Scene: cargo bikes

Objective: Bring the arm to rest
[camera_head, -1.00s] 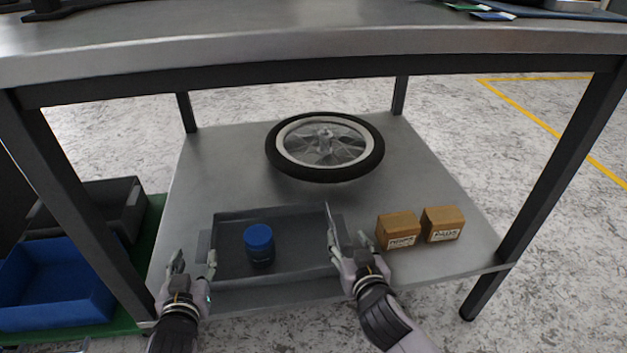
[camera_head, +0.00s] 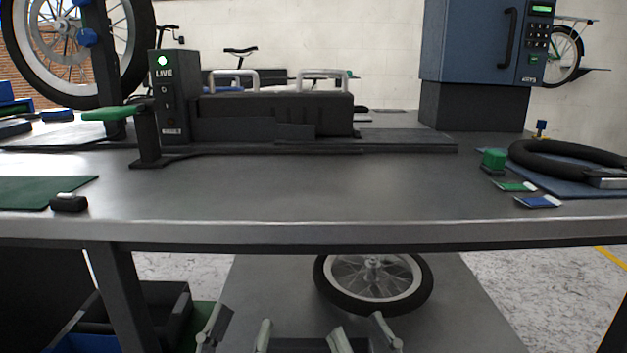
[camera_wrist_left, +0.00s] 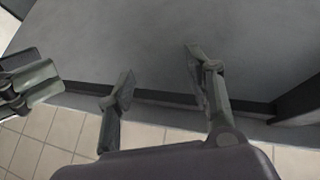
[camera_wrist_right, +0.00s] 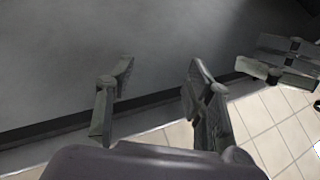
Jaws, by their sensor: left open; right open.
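My left gripper (camera_head: 238,334) is at the bottom edge of the head view, in front of the lower shelf. Its fingers are apart and nothing is between them; the left wrist view shows the same gap (camera_wrist_left: 158,92). My right gripper (camera_head: 362,336) is close beside it on the right, also with fingers apart. The right wrist view shows its empty fingers (camera_wrist_right: 153,88) over a plain grey surface. Each wrist view also shows part of my other gripper at its side. Both arms are mostly below the head view.
The metal workbench top (camera_head: 330,190) spans the view above the grippers. A spoked wheel (camera_head: 374,285) lies on the lower shelf (camera_head: 470,315) behind them. A table leg (camera_head: 128,295) and a black crate (camera_head: 165,305) are at left. A black fixture (camera_head: 270,117) stands on the bench.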

